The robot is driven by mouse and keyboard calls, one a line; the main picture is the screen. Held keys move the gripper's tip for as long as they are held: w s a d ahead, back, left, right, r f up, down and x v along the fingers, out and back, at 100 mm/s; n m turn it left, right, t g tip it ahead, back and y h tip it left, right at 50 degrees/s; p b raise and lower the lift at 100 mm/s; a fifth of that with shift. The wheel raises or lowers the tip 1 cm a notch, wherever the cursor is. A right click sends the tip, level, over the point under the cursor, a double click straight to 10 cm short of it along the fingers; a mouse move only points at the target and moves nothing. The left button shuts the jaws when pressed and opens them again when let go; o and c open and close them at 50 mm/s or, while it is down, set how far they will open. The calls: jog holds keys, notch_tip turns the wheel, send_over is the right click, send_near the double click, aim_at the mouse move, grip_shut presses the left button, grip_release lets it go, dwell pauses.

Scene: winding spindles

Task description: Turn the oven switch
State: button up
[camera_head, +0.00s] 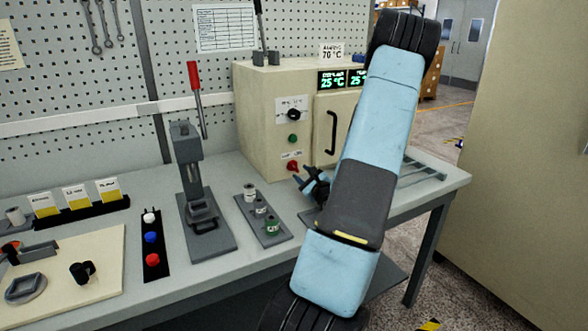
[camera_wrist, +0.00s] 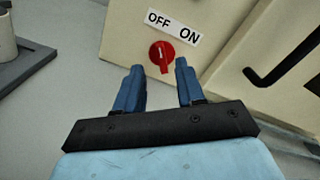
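The oven (camera_head: 260,120) is a beige box at the back of the bench. Its red switch (camera_head: 292,166) sits low on the front face, under a green button. In the wrist view the red rotary switch (camera_wrist: 161,55) shows under a label (camera_wrist: 172,26) reading OFF and ON. The white mark on its knob points up toward the OFF side. My gripper (camera_wrist: 156,68) is open, its two blue fingers apart and empty. The knob appears between and just beyond the fingertips; I cannot tell whether they touch it. In the head view my gripper (camera_head: 312,182) is partly hidden by my arm.
The oven door handle (camera_head: 332,132) is right of the switch. A lever press (camera_head: 190,165) and a plate with spools (camera_head: 263,215) stand to the left. A strip of coloured buttons (camera_head: 151,245) lies further left. A rack (camera_head: 420,172) lies right of the oven.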

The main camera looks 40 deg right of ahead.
aim_at(293, 166)
jog(key=x, duration=0.6)
jog(key=shift+w, duration=0.3)
grip_shut()
